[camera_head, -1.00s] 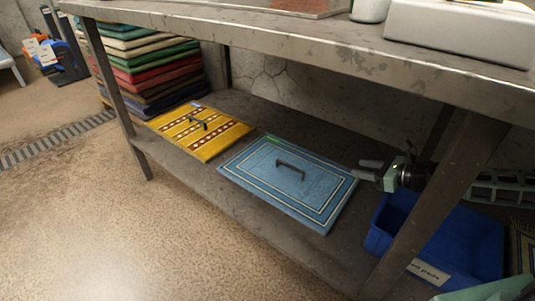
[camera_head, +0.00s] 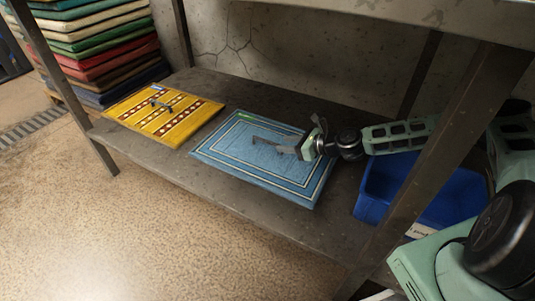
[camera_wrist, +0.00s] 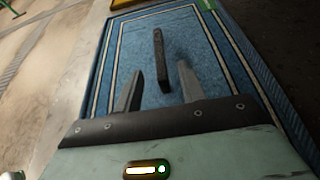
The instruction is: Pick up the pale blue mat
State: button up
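My gripper (camera_head: 287,148) is over the mat's right half, at the right end of the handle. In the wrist view my gripper (camera_wrist: 160,72) is open, with one finger on each side of the line of the handle (camera_wrist: 160,50). The handle's near end shows between the fingers. I cannot tell whether either finger touches it. The mat (camera_wrist: 205,48) fills the middle of that view.
A yellow patterned mat (camera_head: 140,110) with its own handle lies left of the blue one on the shelf (camera_head: 205,172). A blue bin (camera_head: 375,192) stands to the right, under my arm. Table legs and the tabletop (camera_head: 440,14) frame the space. Stacked mats (camera_head: 105,48) stand at the left.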

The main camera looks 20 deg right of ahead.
aim_at(272, 142)
jog(key=b+x, duration=0.3)
jog(key=x, duration=0.2)
jog(key=shift+w+a, duration=0.25)
jog(key=shift+w, duration=0.05)
jog(key=shift+r, duration=0.1)
grip_shut()
